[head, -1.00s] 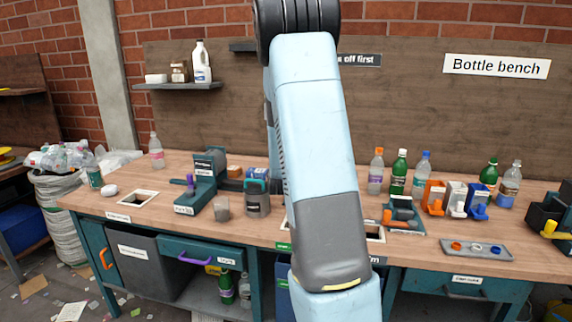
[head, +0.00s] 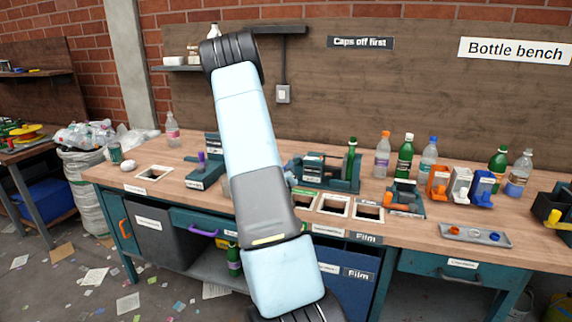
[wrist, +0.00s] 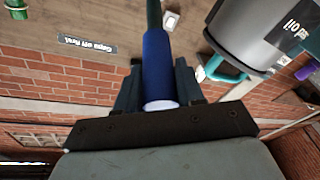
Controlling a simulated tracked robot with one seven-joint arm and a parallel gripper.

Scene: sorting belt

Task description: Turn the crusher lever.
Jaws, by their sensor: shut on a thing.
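In the wrist view my gripper (wrist: 158,92) is shut around a blue grip (wrist: 158,60) with a pale end, on a dark green rod (wrist: 153,12); this appears to be the crusher lever. The rod runs out of the top of the picture, so its base is hidden. In the head view my arm hides the gripper and the lever. A teal machine (head: 314,168) stands on the bench just right of my arm, with a green bottle (head: 352,158) at its right end; its small labels are unreadable.
A grey container (wrist: 258,32) with a teal handle is close beside the grip in the wrist view. Square openings (head: 334,205) lie along the bench front. Several bottles (head: 404,158) and a grey cap tray (head: 475,236) stand at right. Another teal machine (head: 207,176) is left.

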